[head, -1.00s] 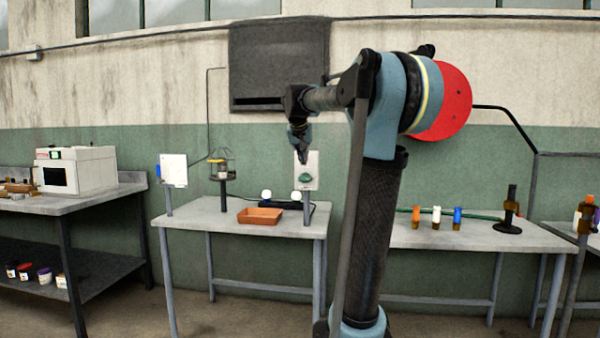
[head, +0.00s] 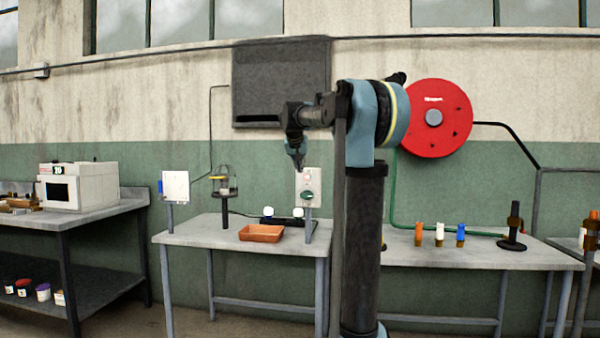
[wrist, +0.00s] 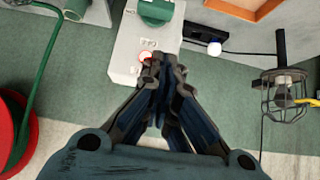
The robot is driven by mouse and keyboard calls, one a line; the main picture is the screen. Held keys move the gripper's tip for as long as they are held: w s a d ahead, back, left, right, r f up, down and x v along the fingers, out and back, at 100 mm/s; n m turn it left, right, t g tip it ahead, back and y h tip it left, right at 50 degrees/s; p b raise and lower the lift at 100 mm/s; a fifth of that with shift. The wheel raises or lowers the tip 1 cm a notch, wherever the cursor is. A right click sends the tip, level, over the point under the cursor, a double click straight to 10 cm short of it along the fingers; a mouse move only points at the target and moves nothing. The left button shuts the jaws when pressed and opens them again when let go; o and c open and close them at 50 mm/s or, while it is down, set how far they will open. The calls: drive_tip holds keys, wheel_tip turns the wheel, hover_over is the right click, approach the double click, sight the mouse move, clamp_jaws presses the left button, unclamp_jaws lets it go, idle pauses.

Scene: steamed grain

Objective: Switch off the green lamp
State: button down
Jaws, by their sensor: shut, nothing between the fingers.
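In the wrist view the panel (wrist: 128,50) shows the green knob (wrist: 156,10) and a red-ringed round part (wrist: 145,57). My gripper (head: 299,170) is shut and empty, in front of the panel's upper left part. In the wrist view my gripper's fingertips (wrist: 158,62) overlap the panel beside the red-ringed part; contact cannot be told. No lamp clearly lit green shows. A caged lamp (head: 222,186) stands on the table, and two white bulbs (head: 268,211) (head: 298,212) sit on a dark base.
The middle table (head: 190,236) bears an orange tray (head: 261,233) and a white board (head: 175,186) on a post. A red reel (head: 440,112) is on the wall at right, with a green hose. The right table (head: 480,253) holds several small bottles. A white oven (head: 80,186) stands left.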

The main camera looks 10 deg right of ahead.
hover_over(304, 191)
drive_tip(key=s+a, duration=0.1)
drive_tip(key=s, duration=0.2)
drive_tip(key=f, duration=0.5)
drive_tip(key=shift+w+a+f, duration=0.1)
drive_tip(key=shift+w+f, duration=0.1)
wheel_tip(304, 191, down, 2)
drive_tip(key=shift+f, duration=1)
